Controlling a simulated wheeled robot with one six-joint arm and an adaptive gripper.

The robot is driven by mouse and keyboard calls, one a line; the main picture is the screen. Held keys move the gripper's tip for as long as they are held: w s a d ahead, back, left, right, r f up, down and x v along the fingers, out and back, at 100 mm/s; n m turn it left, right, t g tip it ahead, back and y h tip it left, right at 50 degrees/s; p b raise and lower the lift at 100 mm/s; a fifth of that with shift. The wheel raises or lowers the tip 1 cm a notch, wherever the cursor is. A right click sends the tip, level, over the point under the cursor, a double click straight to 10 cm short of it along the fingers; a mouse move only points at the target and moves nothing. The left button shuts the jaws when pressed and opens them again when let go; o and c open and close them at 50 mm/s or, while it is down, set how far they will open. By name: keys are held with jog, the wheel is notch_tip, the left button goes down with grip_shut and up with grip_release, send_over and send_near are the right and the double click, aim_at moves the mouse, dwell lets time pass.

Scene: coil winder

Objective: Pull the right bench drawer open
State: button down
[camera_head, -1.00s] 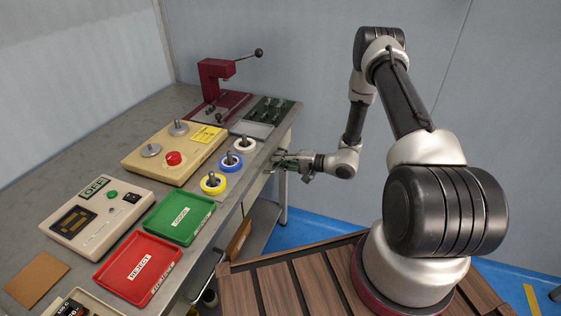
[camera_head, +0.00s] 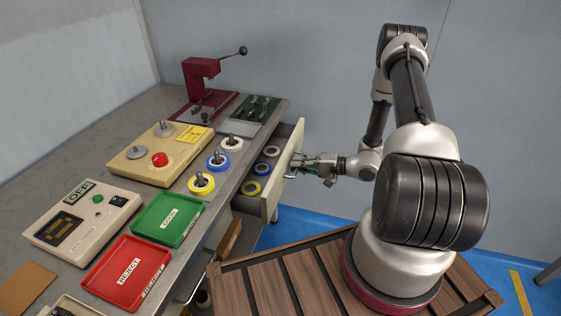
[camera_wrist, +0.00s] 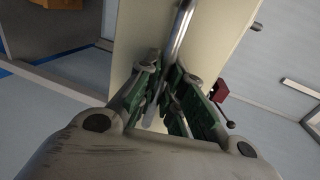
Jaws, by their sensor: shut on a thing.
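My gripper (camera_head: 302,164) is at the outer face of the drawer front. In the wrist view its green-padded fingers (camera_wrist: 172,95) are closed around the metal bar handle (camera_wrist: 181,30). The cream drawer front (camera_wrist: 140,45) fills the middle behind the handle.
On the bench top (camera_head: 222,190) are spools on pegs, a green tray (camera_head: 170,219), a red tray (camera_head: 128,272), a cream winder unit (camera_head: 165,153) and a red press (camera_head: 203,85). The lower part of the bench is open. Blue floor shows right of the drawer.

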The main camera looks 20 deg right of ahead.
jog(key=f+v, duration=0.2)
jog(key=v, duration=0.7)
jog(key=f+v, duration=0.2)
jog(key=v, duration=0.8)
jog(key=shift+s+d, duration=0.25)
jog(key=shift+d, duration=0.2)
jog(key=c, duration=1.5)
grip_release()
jog(key=v, duration=1.2)
